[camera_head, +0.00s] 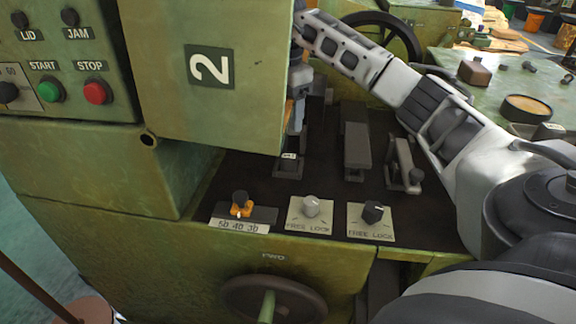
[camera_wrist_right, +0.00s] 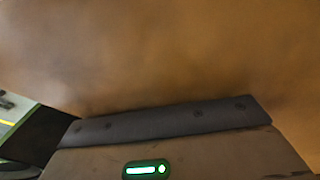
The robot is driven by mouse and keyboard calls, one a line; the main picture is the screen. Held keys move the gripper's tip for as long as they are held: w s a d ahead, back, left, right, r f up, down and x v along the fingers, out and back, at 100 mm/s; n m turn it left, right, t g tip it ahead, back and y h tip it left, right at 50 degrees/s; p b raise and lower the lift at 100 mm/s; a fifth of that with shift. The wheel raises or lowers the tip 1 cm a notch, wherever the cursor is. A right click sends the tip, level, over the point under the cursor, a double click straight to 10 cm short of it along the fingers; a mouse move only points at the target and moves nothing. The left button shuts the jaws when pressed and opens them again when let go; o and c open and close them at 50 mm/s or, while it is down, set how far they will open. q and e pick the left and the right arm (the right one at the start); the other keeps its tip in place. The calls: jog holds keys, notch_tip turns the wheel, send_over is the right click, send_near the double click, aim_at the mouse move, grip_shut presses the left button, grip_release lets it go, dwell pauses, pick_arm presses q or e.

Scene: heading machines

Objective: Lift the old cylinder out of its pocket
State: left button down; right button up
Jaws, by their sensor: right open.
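My right arm comes in from the right in the head view and reaches in behind the green panel marked 2 (camera_head: 210,70). My right gripper (camera_head: 297,115) is mostly hidden by that panel; only a narrow grey-blue strip shows at its right edge. The right wrist view shows a dark bar and a green light on the gripper's body, with a blurred brown surface (camera_wrist_right: 150,50) filling most of the picture close by. The fingertips cannot be made out. I cannot make out the old cylinder or its pocket in either view. My left gripper is not in view.
On the dark machine bed stand a small labelled block (camera_head: 288,163), a grey block (camera_head: 357,150) and a clamp-like part (camera_head: 403,163). In front are a slider knob (camera_head: 241,200) and two FREE/LOCK knobs (camera_head: 311,206) (camera_head: 372,211). A handwheel (camera_head: 270,300) sits below.

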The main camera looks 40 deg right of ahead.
send_over(289, 156)
jog(key=f, duration=0.6)
jog(key=shift+w+a+f, duration=0.15)
jog(key=shift+a, duration=0.25)
jog(key=shift+d+f, duration=0.2)
jog(key=shift+f, duration=1.15)
jog(key=shift+d+f, duration=0.2)
jog(key=shift+f, duration=1.1)
grip_shut()
